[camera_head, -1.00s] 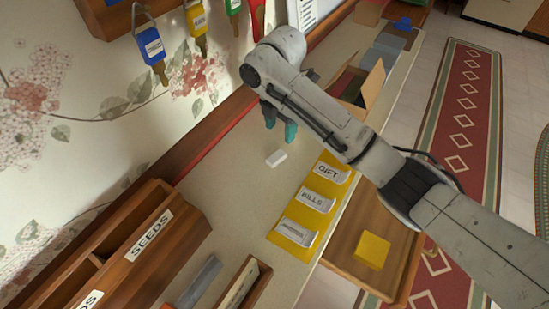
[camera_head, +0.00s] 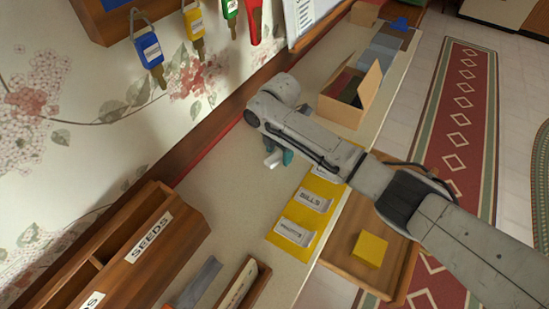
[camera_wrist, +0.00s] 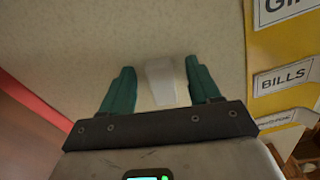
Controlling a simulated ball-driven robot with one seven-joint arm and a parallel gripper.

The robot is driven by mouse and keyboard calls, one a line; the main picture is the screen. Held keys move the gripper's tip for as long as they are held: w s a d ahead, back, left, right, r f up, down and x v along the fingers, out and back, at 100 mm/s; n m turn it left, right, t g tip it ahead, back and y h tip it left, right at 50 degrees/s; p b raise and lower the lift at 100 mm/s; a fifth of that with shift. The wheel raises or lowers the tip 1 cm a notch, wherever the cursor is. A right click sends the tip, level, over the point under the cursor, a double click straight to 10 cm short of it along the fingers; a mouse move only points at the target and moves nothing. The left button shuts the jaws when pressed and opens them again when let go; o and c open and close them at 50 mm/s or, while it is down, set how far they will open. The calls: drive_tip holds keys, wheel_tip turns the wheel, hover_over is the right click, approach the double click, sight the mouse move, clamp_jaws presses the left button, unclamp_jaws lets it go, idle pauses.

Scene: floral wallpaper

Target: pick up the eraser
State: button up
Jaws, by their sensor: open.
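The eraser is a small white block (camera_wrist: 164,82) on the pale tabletop. The fingers are apart with a gap on the left side. In the head view my gripper (camera_head: 279,157) is low over the table, and the eraser (camera_head: 272,160) shows just at its left, partly hidden by the fingers and arm. I cannot tell whether a finger touches it.
A yellow holder (camera_head: 290,245) with labelled slots such as BILLS stands right of the gripper. A wooden SEEDS box (camera_head: 165,255) is at lower left. An open cardboard box (camera_head: 345,108) stands behind. The wall, with hanging keys (camera_head: 195,25), is at the left.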

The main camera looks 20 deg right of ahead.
drive_tip(key=shift+c, duration=0.4)
drive_tip(key=c, duration=1)
drive_tip(key=shift+c, duration=0.2)
